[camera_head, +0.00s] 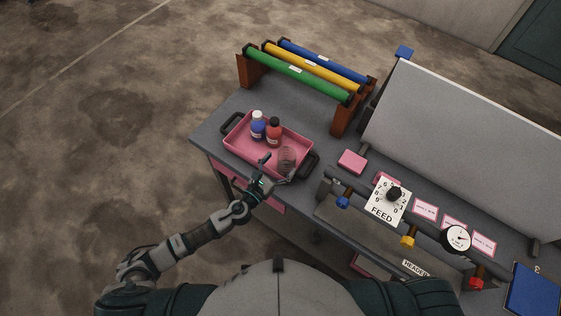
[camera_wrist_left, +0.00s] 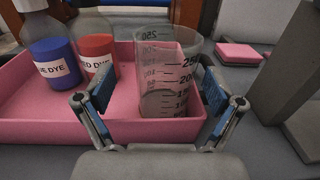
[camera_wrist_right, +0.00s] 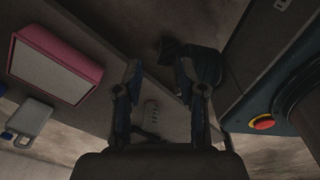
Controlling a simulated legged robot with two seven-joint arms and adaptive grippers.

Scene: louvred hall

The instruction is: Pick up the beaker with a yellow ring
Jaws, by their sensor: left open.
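A clear graduated beaker (camera_head: 287,158) stands upright in the right part of the pink tray (camera_head: 236,146). In the left wrist view the beaker (camera_wrist_left: 168,70) shows dark measuring marks; I cannot make out a yellow ring on it. My left gripper (camera_head: 277,170) is open at the tray's near side. In its wrist view the fingers (camera_wrist_left: 153,95) are spread on either side of the beaker, with no clear contact. My right gripper (camera_wrist_right: 161,95) shows only in its own wrist view, open with nothing between its fingers.
A blue dye bottle (camera_head: 258,129) and a red dye bottle (camera_head: 274,131) stand in the tray left of the beaker. A rack of coloured rolls (camera_head: 300,72) is behind. A pink block (camera_head: 352,161) and the FEED panel (camera_head: 386,205) lie to the right.

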